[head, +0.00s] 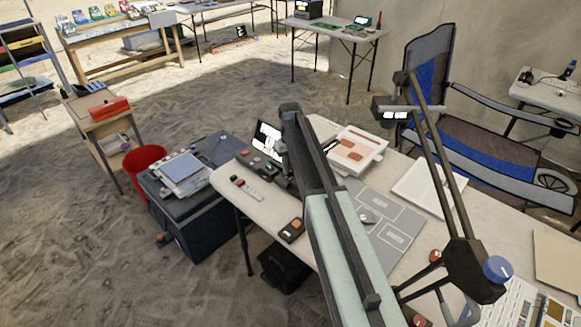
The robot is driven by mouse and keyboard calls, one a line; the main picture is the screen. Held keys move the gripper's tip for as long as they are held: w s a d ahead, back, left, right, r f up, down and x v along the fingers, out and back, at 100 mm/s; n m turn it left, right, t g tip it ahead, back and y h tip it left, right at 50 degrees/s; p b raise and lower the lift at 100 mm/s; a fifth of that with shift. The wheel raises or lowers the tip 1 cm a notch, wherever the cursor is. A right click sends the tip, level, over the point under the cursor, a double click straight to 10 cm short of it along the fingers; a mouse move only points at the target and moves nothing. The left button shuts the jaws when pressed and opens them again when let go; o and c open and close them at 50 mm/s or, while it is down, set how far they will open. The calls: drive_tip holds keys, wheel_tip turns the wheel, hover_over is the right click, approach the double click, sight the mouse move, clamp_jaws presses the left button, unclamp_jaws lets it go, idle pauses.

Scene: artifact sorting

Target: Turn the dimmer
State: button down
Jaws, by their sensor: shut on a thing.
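My arm reaches from the bottom edge over the worktable (322,128), with its dark elbow near the middle of the picture. My gripper (284,180) shows only as a dark part low behind the arm, by a small dark console (262,165) with red parts. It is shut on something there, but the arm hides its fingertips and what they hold. No dimmer can be clearly made out at the gripper. A round blue knob (497,268) sits on the dark base of a desk lamp (444,170) at right, well apart from the gripper.
A small screen (268,141) stands behind the console. A boxed tray (356,150), a grey mat (398,238) and a white tray (428,188) lie to the right. A dark case (190,222) and a red bin (146,166) stand left. Sandy floor is open at lower left.

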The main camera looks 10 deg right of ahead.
sight(290, 170)
drive_tip(key=shift+m, duration=1.1)
drive_tip(key=c, duration=1.2)
unclamp_jaws()
drive_tip(key=shift+o, duration=0.2)
wheel_tip(290, 170, up, 8)
drive_tip(key=p, duration=0.8)
drive_tip(key=shift+f, duration=0.1)
